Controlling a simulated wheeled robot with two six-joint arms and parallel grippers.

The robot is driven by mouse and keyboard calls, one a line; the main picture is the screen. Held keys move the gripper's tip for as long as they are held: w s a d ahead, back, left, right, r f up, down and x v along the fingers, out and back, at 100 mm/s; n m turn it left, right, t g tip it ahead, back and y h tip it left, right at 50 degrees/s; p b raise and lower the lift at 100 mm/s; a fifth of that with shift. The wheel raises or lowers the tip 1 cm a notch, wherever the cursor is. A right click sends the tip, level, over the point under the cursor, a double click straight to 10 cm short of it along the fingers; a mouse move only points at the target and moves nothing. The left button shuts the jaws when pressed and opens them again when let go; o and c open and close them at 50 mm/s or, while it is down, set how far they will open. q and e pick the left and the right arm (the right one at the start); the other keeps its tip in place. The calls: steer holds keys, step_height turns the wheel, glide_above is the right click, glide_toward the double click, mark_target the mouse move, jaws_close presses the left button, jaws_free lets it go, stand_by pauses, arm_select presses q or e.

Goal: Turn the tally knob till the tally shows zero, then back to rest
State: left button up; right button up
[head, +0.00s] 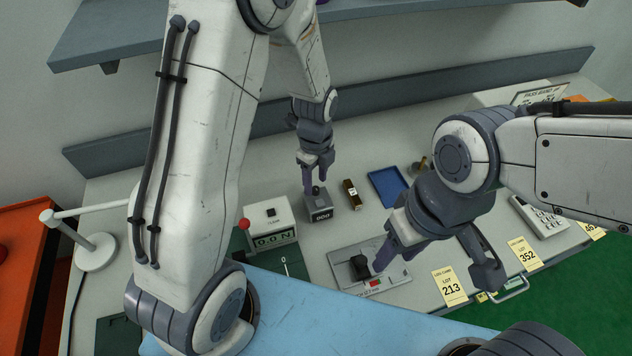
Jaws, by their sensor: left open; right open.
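The tally (320,213) is a small dark grey box on the counter, left of centre. Its front window seems to read 000, though the digits are small. My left gripper (316,184) points down over the top of the tally, with its fingers open around or just above the knob; the fingers mostly hide the knob, and I cannot tell whether they touch it. My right gripper (437,264) is open and empty, its fingers wide apart above the counter's front part, near a grey plate with a black block (360,267).
A white gauge (270,222) with a red ball and a 0.0 N display stands left of the tally. A small brown-black block (350,193) and a blue tray (387,187) lie to its right. Yellow lot cards (449,287) line the front edge.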

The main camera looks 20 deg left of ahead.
mark_target(316, 190)
arm_select(q)
steer(key=shift+f, duration=1.1)
jaws_close()
